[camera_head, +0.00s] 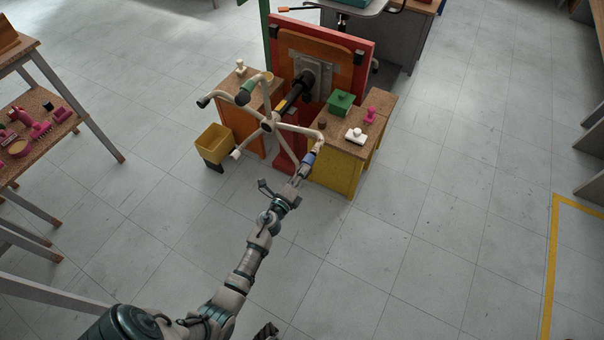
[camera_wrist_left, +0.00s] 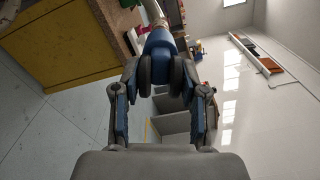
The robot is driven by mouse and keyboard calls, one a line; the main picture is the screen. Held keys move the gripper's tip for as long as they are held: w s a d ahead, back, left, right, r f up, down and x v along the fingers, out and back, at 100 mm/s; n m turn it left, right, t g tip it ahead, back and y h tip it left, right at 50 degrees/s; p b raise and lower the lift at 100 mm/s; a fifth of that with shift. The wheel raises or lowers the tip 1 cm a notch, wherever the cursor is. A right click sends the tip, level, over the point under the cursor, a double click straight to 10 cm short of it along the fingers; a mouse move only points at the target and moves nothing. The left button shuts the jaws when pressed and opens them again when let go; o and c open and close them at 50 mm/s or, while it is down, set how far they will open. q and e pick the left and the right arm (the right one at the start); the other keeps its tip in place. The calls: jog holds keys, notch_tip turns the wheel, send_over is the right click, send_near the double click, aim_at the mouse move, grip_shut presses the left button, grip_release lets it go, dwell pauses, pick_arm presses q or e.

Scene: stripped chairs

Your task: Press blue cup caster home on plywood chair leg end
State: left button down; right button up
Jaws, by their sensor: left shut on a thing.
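The plywood chair (camera_head: 325,62) is tipped on its side against a red panel, its pale star base facing me. A blue cup caster (camera_head: 309,158) is at the end of the base's lower right leg (camera_head: 300,130). My left gripper (camera_head: 300,177) is shut on the caster. In the left wrist view the fingers (camera_wrist_left: 160,88) close on the sides of its dark twin wheels, and the blue cup (camera_wrist_left: 160,42) meets the pale leg end (camera_wrist_left: 153,12). How deep the leg sits in the cup cannot be told. My right gripper is not clearly visible; a dark part shows at the bottom edge.
A yellow bench (camera_head: 335,172) stands right of the leg, with a green box (camera_head: 340,103), pink stamp (camera_head: 370,115) and white piece (camera_head: 356,136) on top. A yellow bin (camera_head: 214,142) is to the left. A side table (camera_head: 45,130) holds pink tools. Open floor lies right.

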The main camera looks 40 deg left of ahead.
pick_arm(q)
jog(key=shift+w, duration=0.15)
jog(key=shift+b+x, duration=0.6)
jog(key=shift+x, duration=1.55)
jog(key=c, duration=0.5)
grip_release()
jog(key=shift+c, duration=0.2)
jog(key=shift+s, duration=0.5)
jog(key=v, duration=1.1)
jog(key=shift+d+f, duration=0.1)
jog(key=shift+d, duration=0.05)
